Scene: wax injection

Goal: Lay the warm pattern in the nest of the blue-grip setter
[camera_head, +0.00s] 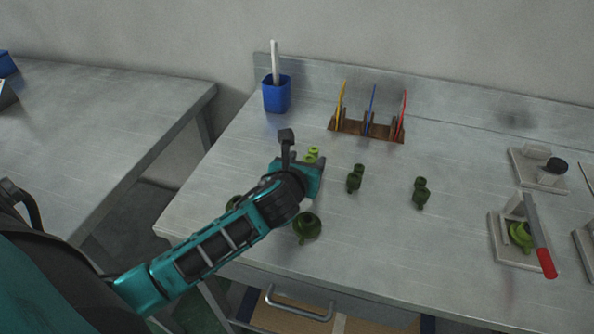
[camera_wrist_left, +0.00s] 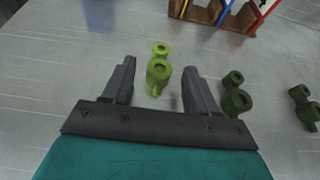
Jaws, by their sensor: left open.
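A bright yellow-green pattern (camera_head: 313,153) stands on the table, lighter than the dark green ones. In the left wrist view the bright pattern (camera_wrist_left: 158,72) lies between and just beyond the open fingers. My left gripper (camera_wrist_left: 159,68) is open and empty; it also shows in the head view (camera_head: 308,163), low over the table, partly hiding the bright pattern. A setter with a red grip (camera_head: 545,262) stands at the right, with a green piece (camera_head: 520,237) in it. I cannot make out a blue-grip setter. My right gripper is out of view.
Dark green patterns (camera_head: 355,179) (camera_head: 421,193) stand right of my gripper, and another (camera_head: 307,226) in front. Behind are a wooden rack (camera_head: 350,128) with yellow, blue and red tools and a blue cup (camera_head: 277,97). A block with a black knob (camera_head: 555,165) stands at right.

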